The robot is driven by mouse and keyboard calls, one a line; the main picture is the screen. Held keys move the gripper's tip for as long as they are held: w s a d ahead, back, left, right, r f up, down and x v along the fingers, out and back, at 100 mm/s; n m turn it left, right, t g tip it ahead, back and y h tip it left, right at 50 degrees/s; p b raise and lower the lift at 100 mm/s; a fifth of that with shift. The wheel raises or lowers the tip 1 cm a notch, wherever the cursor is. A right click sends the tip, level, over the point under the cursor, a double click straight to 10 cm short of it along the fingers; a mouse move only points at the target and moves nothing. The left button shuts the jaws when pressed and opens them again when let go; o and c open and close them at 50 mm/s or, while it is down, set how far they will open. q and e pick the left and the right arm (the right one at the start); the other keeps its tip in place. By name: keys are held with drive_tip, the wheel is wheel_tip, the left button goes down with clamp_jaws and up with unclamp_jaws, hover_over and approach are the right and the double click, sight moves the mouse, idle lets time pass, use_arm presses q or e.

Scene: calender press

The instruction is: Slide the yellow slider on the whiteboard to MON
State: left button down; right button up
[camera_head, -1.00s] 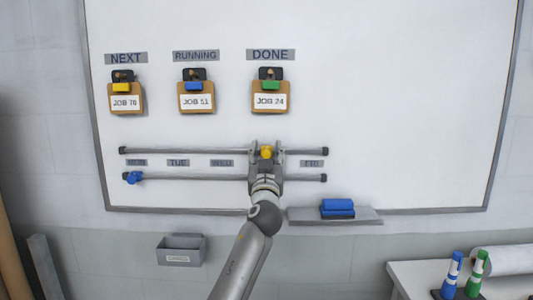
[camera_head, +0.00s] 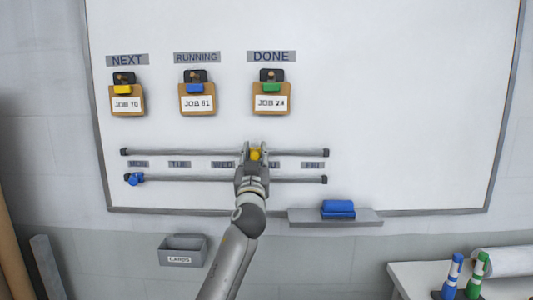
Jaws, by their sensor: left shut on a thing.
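The yellow slider (camera_head: 255,154) is on the upper rail (camera_head: 190,152) of the whiteboard (camera_head: 400,110), between the WED label (camera_head: 222,164) and the partly hidden THU label (camera_head: 275,164). My left gripper (camera_head: 255,150) is shut on the yellow slider, its fingers on either side of it. The MON label (camera_head: 138,164) is near the left end of the rail, left of the TUE label (camera_head: 179,164). The FRI label (camera_head: 313,164) is at the right end. My right gripper is not in view.
A blue slider (camera_head: 134,179) is at the left end of the lower rail (camera_head: 190,179). Job cards on clips hang above the rails. A ledge (camera_head: 335,218) with a blue eraser (camera_head: 338,209) and a grey cards box (camera_head: 183,250) are below. The upper rail is clear left of the slider.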

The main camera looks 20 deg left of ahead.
use_arm(q)
drive_tip(key=s+a+p, duration=0.2)
drive_tip(key=a, duration=0.7)
drive_tip(key=s+a+p, duration=0.1)
drive_tip(key=s+a, duration=0.2)
drive_tip(key=a, duration=0.7)
drive_tip(key=s+a+p, duration=0.2)
drive_tip(key=s+a, duration=0.1)
drive_tip(key=a, duration=0.6)
drive_tip(key=shift+s+a+r+p, duration=0.15)
drive_tip(key=shift+a+p, duration=0.1)
drive_tip(key=shift+p, duration=0.1)
drive_tip(key=shift+s+a, duration=0.2)
drive_tip(key=shift+a, duration=0.55)
drive_tip(key=c, duration=1.2)
unclamp_jaws()
drive_tip(key=shift+d, duration=0.1)
drive_tip(key=v, duration=1.2)
drive_tip(key=shift+w, duration=0.1)
